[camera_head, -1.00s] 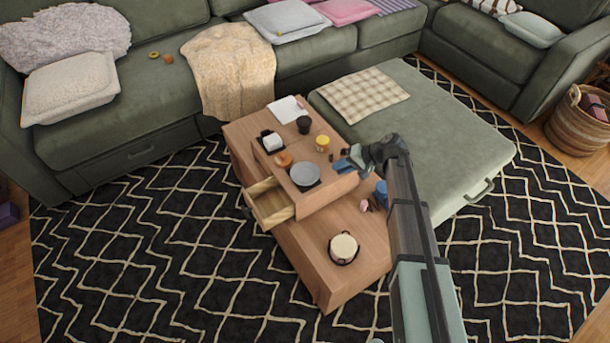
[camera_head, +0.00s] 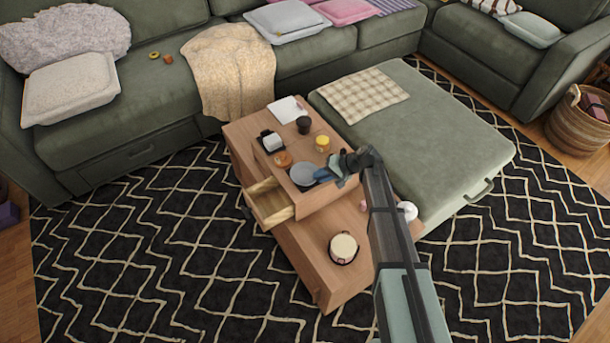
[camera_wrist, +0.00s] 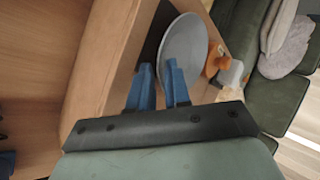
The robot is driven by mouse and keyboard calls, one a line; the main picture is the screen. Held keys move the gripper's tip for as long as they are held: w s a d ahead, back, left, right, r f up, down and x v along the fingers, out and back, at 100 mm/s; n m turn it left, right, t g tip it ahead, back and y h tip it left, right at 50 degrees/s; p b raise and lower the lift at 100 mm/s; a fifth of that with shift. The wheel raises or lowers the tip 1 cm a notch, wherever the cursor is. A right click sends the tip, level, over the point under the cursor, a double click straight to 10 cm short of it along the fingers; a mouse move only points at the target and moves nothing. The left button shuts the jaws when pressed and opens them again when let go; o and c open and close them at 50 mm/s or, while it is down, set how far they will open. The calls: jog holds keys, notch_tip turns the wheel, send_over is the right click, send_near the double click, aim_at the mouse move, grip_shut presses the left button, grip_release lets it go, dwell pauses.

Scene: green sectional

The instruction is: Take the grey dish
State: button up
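The grey dish (camera_head: 301,172) is round and shallow. In the wrist view the grey dish (camera_wrist: 186,52) lies just beyond the fingertips. My gripper (camera_wrist: 160,66) is open there, with a gap between its fingers and nothing held. I cannot tell whether a finger touches the rim.
An orange item (camera_head: 283,159), a yellow jar (camera_head: 322,143), a dark cup (camera_head: 304,124) and a white block (camera_head: 271,141) stand near the dish. An open drawer (camera_head: 270,204) juts out at left. A round cream-topped pot (camera_head: 343,247) stands on the lower tabletop.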

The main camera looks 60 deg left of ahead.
jog(key=shift+s+a+f, duration=0.1)
jog(key=shift+s+f, duration=0.05)
jog(key=shift+f, duration=0.05)
grip_shut()
jog(key=shift+r, duration=0.1)
